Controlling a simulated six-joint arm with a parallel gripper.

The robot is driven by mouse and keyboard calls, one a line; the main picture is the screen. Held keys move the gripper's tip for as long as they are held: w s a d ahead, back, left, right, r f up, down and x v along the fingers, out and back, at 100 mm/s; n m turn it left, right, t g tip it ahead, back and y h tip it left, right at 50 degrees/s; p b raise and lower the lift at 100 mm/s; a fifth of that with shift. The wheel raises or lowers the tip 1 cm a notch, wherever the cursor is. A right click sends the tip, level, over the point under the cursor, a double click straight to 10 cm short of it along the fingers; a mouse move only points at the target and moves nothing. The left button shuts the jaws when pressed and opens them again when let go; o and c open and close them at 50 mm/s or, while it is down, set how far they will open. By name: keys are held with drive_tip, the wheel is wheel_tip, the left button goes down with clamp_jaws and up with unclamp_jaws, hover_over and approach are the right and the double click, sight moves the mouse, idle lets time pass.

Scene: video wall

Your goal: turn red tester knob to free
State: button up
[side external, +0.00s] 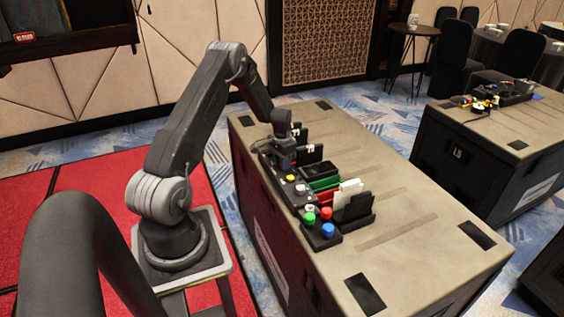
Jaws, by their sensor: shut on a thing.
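My gripper (283,163) points down over the far end of a row of dark devices on the near edge of a black case. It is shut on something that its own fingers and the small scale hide. No red tester knob can be made out at the jaws. Just in front of the gripper is a dark panel (291,189) with a yellow button and pale buttons. A red round cap (326,212) stands at the near end of the row, apart from my gripper, beside a green cap (309,218) and a blue cap (328,230).
Dark upright holders with white cards (349,188) stand behind the panel, close to the gripper's right. The case top (420,210) is clear to the right and front. A second case (500,135) with tools stands farther right. Red carpet (70,215) lies at left.

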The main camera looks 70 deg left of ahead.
drive_tip(key=n, duration=0.8)
drive_tip(key=shift+n, duration=0.4)
drive_tip(key=n, duration=0.4)
drive_tip(key=shift+n, duration=2.2)
drive_tip(key=o, duration=0.9)
